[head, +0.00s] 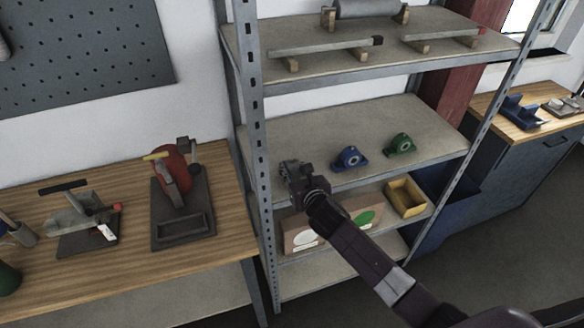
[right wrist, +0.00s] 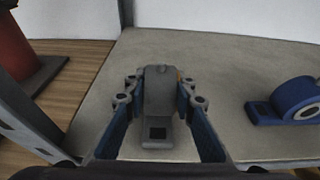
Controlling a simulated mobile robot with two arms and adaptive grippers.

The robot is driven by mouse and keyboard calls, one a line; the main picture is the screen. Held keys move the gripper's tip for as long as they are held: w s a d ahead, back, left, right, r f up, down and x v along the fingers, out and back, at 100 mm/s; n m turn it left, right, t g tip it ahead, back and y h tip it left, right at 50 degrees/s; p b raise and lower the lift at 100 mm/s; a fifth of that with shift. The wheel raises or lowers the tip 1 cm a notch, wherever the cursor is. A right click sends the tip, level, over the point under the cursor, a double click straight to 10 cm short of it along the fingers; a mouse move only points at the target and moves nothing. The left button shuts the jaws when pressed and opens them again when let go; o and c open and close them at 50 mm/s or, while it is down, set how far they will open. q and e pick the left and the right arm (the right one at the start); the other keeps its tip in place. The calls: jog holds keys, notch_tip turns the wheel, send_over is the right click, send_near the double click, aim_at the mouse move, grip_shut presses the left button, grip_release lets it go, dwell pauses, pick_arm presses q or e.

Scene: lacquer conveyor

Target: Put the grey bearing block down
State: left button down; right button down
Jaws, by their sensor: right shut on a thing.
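The grey bearing block (right wrist: 158,95) is between the fingers of my right gripper (right wrist: 160,92) in the right wrist view. The gripper is shut on it. The block is over the left part of the middle shelf (right wrist: 215,65); I cannot tell whether its base touches the board. In the head view my right gripper (head: 292,170) is at the shelf's left front, near the upright, and the block is mostly hidden there. A blue bearing block (head: 349,158) and a green bearing block (head: 400,144) stand to its right on the same shelf. My left gripper is not in view.
A steel upright (head: 255,120) stands close left of my right gripper. The lower shelf holds a cardboard box (head: 300,238) and a yellow bin (head: 405,197). A wooden bench (head: 120,260) with a red tool (head: 174,168) is at left. The shelf behind the blocks is clear.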

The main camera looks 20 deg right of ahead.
jog(key=c, duration=1.6)
grip_release()
jog(key=b+v, duration=0.1)
jog(key=v, duration=1.1)
jog(key=shift+r, duration=0.1)
